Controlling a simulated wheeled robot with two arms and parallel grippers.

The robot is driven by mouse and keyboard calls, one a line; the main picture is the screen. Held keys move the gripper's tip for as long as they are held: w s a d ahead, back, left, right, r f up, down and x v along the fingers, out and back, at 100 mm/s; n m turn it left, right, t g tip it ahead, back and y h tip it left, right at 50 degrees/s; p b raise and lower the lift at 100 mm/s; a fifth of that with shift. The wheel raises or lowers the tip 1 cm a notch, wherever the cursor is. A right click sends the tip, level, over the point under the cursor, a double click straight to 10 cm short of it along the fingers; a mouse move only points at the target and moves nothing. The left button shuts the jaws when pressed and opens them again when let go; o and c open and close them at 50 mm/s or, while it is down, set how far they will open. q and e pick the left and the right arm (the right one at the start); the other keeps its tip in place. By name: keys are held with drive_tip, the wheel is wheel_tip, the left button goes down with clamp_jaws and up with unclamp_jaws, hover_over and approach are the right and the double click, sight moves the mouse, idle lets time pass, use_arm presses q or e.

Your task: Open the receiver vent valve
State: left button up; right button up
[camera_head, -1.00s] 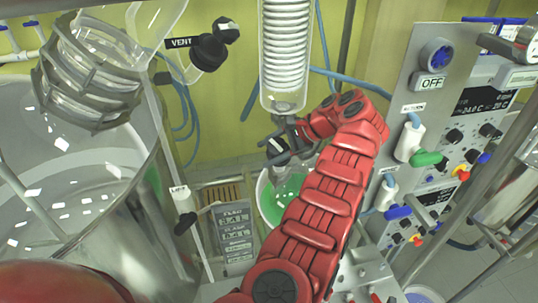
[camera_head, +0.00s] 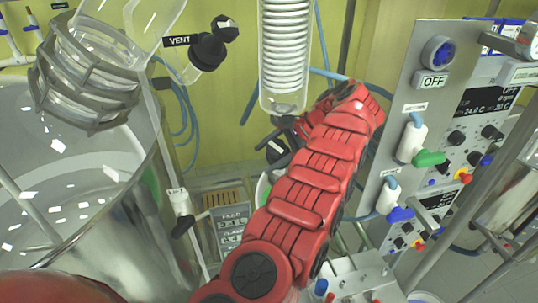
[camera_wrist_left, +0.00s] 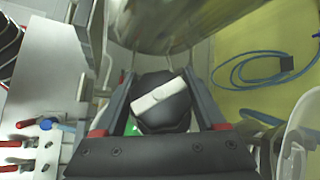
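A black knob with a white bar (camera_head: 277,150) sits below the glass coil condenser, above the receiver (camera_head: 262,188), which is largely hidden by my arm. My left arm reaches up from the bottom, and my left gripper (camera_head: 287,128) is at this knob, its fingers mostly hidden. In the left wrist view the black knob (camera_wrist_left: 165,108) lies between the two fingers of my left gripper (camera_wrist_left: 160,78), its white bar tilted. The fingers look spread to either side of it; contact is unclear. Another black knob (camera_head: 207,52), labelled VENT, is at the upper left. My right gripper is not seen.
The condenser (camera_head: 285,60) hangs above the gripper. A large glass vessel (camera_head: 90,190) stands at left, with a LIFT-labelled valve (camera_head: 183,225) beside it. A control panel (camera_head: 430,130) with knobs and hoses stands close on the right. Blue tubing (camera_wrist_left: 255,70) hangs on the yellow wall.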

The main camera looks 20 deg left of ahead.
use_arm(q)
drive_tip(key=shift+o, duration=1.2)
drive_tip(key=shift+a, duration=0.1)
